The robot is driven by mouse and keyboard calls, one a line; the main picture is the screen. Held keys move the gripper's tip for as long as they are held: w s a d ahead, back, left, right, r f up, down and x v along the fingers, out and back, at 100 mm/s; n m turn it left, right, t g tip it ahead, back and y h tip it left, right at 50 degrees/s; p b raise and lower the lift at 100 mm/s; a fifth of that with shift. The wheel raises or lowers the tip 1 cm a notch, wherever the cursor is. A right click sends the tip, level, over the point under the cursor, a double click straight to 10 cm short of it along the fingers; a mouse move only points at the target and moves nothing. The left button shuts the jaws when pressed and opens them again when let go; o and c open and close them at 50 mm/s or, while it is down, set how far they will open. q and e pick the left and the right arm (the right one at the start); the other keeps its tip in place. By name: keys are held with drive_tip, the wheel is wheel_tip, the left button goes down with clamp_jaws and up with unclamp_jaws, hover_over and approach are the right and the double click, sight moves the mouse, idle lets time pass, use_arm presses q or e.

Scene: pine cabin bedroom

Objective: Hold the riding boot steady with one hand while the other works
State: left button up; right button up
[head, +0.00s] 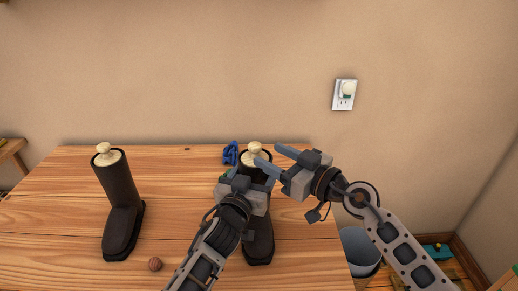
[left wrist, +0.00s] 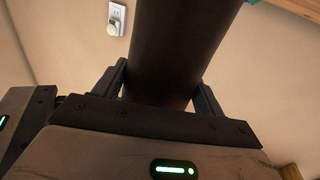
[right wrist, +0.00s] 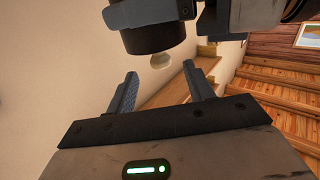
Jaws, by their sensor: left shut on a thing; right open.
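Two dark brown boots stand upright on a wooden table, each with a cream knob in its top. The right-hand boot (head: 259,240) is between the fingers of my left gripper (head: 252,174), which is shut on its shaft. The shaft (left wrist: 185,50) fills the space between the fingers in the left wrist view. My right gripper (head: 265,152) is open and empty, its fingertips close beside that boot's knob (head: 254,148). The left-hand boot (head: 122,205) stands free.
A blue object (head: 231,153) lies behind the held boot. A grey bin (head: 360,248) stands right of the table. The wall has an outlet (head: 344,95). The table between the boots is mostly clear.

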sight(255, 144)
drive_tip(key=x, duration=0.6)
drive_tip(key=c, duration=1.1)
drive_tip(key=shift+c, duration=0.2)
drive_tip(key=shift+r, duration=1.1)
